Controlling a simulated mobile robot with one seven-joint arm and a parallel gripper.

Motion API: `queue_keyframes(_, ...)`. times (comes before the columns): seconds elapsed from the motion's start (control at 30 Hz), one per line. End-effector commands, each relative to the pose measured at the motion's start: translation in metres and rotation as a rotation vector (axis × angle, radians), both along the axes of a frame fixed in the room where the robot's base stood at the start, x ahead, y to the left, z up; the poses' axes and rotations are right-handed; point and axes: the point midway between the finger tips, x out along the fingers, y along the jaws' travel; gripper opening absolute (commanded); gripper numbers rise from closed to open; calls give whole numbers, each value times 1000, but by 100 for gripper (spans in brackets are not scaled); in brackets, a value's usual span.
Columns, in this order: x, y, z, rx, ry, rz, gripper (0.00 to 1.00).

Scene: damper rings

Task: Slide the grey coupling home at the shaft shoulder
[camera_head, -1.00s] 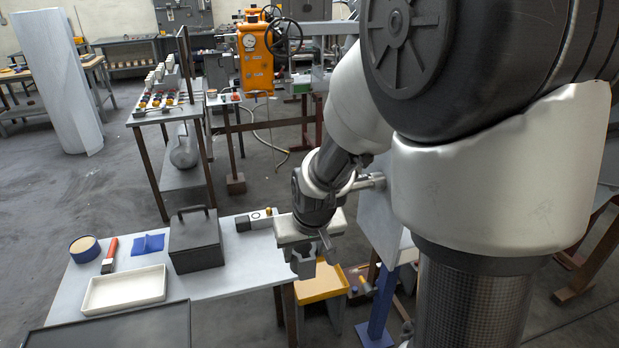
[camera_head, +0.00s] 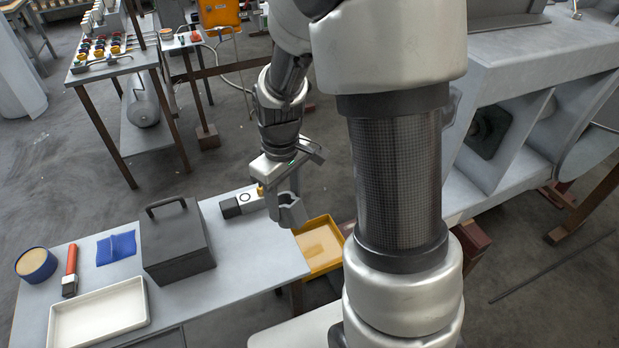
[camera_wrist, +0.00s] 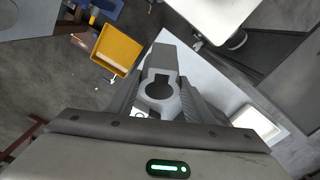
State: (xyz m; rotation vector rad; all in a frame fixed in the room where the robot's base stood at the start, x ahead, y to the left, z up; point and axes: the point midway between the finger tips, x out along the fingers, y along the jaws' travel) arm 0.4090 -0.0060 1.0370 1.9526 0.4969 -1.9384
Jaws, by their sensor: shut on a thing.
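My gripper (camera_head: 284,190) is shut on the grey coupling (camera_head: 291,213), in the middle of the head view, above the right end of the light table. In the wrist view my gripper (camera_wrist: 160,100) has a finger on each side of the grey coupling (camera_wrist: 160,88). The coupling is a ring-like part with a round opening and a slot on one side. Nothing is seen inside its opening but the background. I cannot make out the shaft or its shoulder in either view.
The light table (camera_head: 255,275) bears a dark lidded box (camera_head: 178,245), white tray (camera_head: 98,318), blue cloth (camera_head: 116,248), red-handled brush (camera_head: 71,268) and round tin (camera_head: 36,264). A yellow tray (camera_head: 335,232) sits lower, beside its right end. A large grey machine frame (camera_head: 540,75) stands at right.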

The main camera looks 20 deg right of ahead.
Motion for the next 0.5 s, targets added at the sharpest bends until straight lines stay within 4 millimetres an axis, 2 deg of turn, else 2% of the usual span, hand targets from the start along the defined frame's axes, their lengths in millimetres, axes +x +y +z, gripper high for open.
queue_keyframes(0.1,-8,-8,-18,-106,156,200,1)
queue_keyframes(0.23,-16,-25,-27,-286,332,425,1)
queue_keyframes(0.37,-15,-44,-27,-515,480,633,1)
queue_keyframes(0.5,-4,-64,-14,-793,582,823,1)
